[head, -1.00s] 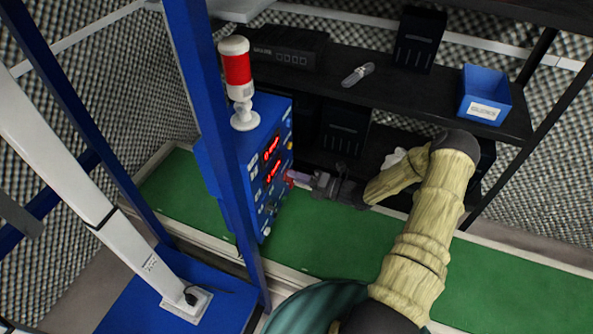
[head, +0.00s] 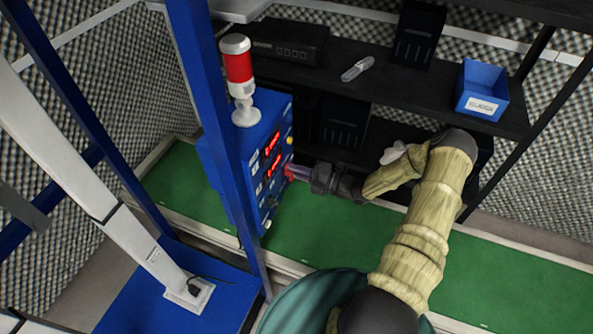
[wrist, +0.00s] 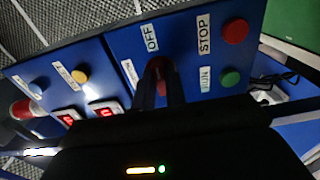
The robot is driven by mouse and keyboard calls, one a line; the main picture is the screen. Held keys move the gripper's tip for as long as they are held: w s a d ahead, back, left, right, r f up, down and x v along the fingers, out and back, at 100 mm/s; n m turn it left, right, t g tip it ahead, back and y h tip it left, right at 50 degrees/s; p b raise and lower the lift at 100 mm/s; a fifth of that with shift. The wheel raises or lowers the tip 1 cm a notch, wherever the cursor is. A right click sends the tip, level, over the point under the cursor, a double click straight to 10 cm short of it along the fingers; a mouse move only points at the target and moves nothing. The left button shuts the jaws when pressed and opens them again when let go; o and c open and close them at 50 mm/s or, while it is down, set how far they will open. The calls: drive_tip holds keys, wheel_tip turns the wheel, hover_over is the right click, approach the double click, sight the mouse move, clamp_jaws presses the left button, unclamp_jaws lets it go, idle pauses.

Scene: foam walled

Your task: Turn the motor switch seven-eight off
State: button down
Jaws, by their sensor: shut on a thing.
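The blue control panel (head: 235,180) stands on the green bench, with red digital displays on its face. In the wrist view a red switch knob (wrist: 158,64) sits below a white OFF label (wrist: 151,37). My gripper (wrist: 162,85) has its dark fingers closed around this knob, hiding most of it. In the head view my gripper (head: 300,174) reaches the panel's right face from the right. The number on the switch's label cannot be read.
A red STOP button (wrist: 235,32) and a green RUN button (wrist: 231,78) are right of the knob. A red-and-white beacon (head: 238,75) tops the panel. A blue bin (head: 482,88) is on the black shelf. The green bench (head: 345,228) is clear in front.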

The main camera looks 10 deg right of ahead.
drive_tip(key=c, duration=1.4)
unclamp_jaws()
drive_tip(key=shift+d, duration=0.1)
drive_tip(key=shift+c, duration=0.2)
drive_tip(key=b+v, duration=0.3)
drive_tip(key=v, duration=1.4)
drive_tip(key=shift+d, duration=0.15)
drive_tip(key=shift+s, duration=0.1)
